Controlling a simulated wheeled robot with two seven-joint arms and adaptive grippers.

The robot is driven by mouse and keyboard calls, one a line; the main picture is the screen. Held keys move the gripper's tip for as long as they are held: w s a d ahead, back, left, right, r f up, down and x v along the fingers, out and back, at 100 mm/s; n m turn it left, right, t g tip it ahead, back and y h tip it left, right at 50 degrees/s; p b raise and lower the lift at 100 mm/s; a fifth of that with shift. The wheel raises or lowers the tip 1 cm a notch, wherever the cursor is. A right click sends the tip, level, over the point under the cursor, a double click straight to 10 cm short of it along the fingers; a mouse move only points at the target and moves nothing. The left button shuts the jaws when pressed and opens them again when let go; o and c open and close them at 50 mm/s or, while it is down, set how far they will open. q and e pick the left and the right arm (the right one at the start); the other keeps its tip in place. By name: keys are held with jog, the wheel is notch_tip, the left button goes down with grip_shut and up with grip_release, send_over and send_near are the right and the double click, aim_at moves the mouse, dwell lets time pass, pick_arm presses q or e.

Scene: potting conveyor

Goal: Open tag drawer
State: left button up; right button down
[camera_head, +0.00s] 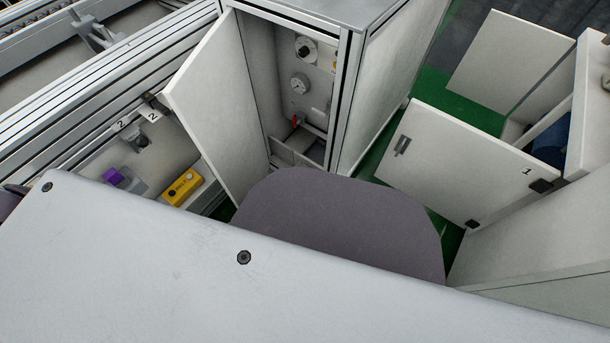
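No drawer that I can pick out as the tag drawer shows clearly. A grey metal cabinet (391,75) stands at the top centre with its white door (222,107) swung open to the left. Inside it are round dials (299,84) and a small red handle (295,121). A white panel marked 1 (455,160) with dark fittings stands at the right, beside another open unit. Neither of my grippers is in view. My own pale body covers the bottom of the picture and hides what lies under it.
The conveyor frame (75,100) runs along the upper left. Below its labels marked 2 are a yellow button box (182,187) and a purple object (113,177). Another white panel (508,60) juts out at the upper right. Green floor (440,92) shows between the cabinets.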

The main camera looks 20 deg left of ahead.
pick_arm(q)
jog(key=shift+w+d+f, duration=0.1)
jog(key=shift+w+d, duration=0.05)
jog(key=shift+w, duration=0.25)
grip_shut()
